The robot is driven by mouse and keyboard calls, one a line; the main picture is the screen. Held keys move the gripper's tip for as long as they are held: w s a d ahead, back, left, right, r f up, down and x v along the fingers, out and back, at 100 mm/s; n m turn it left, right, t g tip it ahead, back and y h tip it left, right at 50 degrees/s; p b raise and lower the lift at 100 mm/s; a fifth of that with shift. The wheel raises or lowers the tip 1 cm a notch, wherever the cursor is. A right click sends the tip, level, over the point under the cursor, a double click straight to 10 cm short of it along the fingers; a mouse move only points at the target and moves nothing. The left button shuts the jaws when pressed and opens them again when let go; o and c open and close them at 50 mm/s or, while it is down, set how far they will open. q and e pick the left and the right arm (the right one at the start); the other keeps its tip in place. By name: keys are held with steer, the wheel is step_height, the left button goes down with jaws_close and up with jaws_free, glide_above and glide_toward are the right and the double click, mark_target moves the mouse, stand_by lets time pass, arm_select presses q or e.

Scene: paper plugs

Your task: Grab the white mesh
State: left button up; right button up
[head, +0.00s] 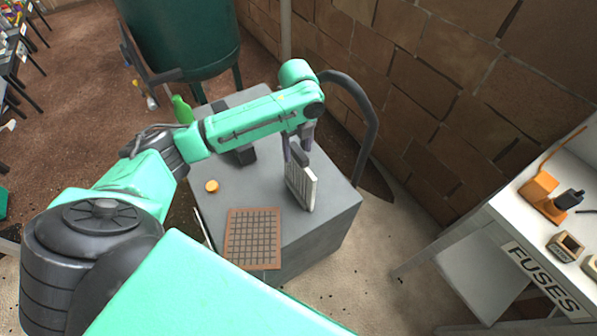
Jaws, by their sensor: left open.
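The white mesh (303,188) looks like a thin, pale rectangular panel with a gridded face. It stands upright, slightly tilted, on the right part of the grey block's top (330,190). My left gripper (298,155) points down at the panel's upper edge, with its jaws open. The fingertips overlap the top of the panel in this view; I cannot tell whether they touch it. My right gripper is not in view.
A brown-framed grid (253,238) lies at the block's front edge. A small orange round thing (211,186) lies left of it. A green bottle (182,110) and a dark green tank (185,35) are behind. A white "FUSES" table (510,225) stands at right, near the brick wall.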

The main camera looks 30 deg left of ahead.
arm_select(q)
steer(key=p, duration=0.1)
glide_above(298, 174)
steer(key=w, duration=0.1)
steer(key=f, duration=0.5)
steer(key=shift+a+f, duration=0.25)
steer(key=shift+f, duration=0.05)
jaws_close()
stand_by(0.7)
